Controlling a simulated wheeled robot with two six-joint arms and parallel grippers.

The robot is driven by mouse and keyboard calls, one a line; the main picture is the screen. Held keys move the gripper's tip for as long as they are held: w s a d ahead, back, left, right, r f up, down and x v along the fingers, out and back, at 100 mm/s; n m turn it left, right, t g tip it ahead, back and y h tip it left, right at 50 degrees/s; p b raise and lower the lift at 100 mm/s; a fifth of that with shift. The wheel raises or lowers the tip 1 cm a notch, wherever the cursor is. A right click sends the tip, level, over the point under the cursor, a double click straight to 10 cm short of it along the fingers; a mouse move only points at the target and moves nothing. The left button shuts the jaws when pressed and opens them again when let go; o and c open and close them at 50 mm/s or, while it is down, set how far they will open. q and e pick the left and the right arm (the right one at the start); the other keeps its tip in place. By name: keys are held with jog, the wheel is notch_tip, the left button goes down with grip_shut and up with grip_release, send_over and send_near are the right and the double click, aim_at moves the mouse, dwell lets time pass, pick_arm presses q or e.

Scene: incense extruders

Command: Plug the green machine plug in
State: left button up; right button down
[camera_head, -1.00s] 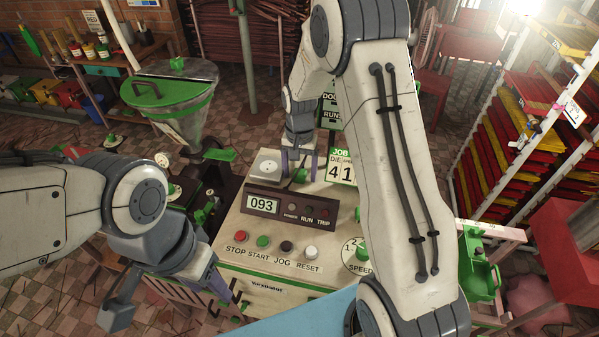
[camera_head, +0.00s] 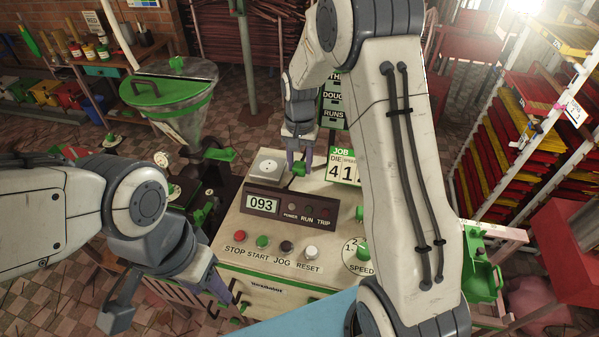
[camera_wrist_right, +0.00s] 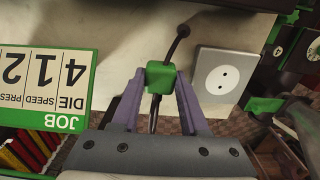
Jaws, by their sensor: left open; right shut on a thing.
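The green plug (camera_wrist_right: 160,78) is between the fingertips of my right gripper (camera_wrist_right: 160,85), which is shut on it; a dark cord leads from it. In the head view the plug (camera_head: 299,170) shows just right of the socket, with my right gripper (camera_head: 300,160) behind it. The white square socket (camera_wrist_right: 224,78) with two holes is on the machine top, apart from the plug; it also shows in the head view (camera_head: 267,166). The plug's pins are hidden. My left gripper (camera_head: 180,305) is open and empty at the machine's front left.
The cream control panel (camera_head: 325,235) has a 093 display (camera_head: 262,204) and several buttons. A JOB sign (camera_head: 344,168) stands right of the plug. A green-rimmed hopper (camera_head: 170,90) stands at the back left. A drying rack (camera_head: 520,130) is at the right.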

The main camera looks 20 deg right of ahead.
aim_at(300, 164)
notch_tip(300, 164, up, 6)
jog(key=shift+r+b, duration=0.15)
jog(key=shift+b, duration=0.6)
jog(key=shift+r, duration=0.6)
